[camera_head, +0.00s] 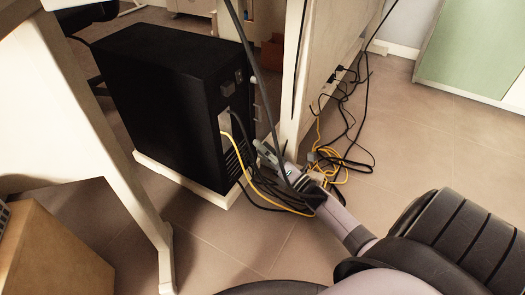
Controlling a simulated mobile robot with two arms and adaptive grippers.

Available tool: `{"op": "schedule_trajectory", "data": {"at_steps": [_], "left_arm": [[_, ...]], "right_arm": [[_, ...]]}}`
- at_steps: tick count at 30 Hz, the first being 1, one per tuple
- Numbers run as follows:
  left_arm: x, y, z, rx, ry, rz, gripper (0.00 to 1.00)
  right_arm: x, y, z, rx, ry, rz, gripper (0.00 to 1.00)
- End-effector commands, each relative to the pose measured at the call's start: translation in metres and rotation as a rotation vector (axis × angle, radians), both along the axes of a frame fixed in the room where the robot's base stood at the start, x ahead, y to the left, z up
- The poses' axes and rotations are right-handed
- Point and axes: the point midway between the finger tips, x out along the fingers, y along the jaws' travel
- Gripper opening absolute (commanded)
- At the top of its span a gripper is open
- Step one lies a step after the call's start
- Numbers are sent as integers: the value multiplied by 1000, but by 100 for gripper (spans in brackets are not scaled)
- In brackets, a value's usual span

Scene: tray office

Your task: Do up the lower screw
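A black computer tower (165,95) stands on a low pale base (185,183), its back panel facing right. A light connector or plate (225,122) shows on that back panel, with cables near it. The lower screw is too small to make out. My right gripper (266,155) is just right of the back panel, at the end of my arm from the lower right. Grey and black cables cross and partly hide it. Its fingers are too small and dark to tell whether they are open, shut or touching anything. My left gripper is not in view.
A yellow cable (241,165) and several black cables hang between the tower and the floor. More cables tangle by the white desk panel (325,60). A white desk leg (120,160) stands left of the tower. A wooden box (55,255) is at lower left. Floor at right is clear.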

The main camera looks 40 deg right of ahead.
Motion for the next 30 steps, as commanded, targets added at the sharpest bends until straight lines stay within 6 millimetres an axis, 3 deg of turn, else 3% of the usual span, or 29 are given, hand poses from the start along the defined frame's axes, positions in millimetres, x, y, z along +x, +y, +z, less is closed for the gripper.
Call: {"op": "schedule_trajectory", "data": {"at_steps": [4,13,27,30], "left_arm": [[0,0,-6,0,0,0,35],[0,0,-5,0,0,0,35],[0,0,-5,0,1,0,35],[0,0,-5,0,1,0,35]], "right_arm": [[9,1,2,0,-1,0,35],[11,2,3,0,0,0,34],[11,1,3,0,0,-1,3],[10,1,3,0,0,-1,0]]}}
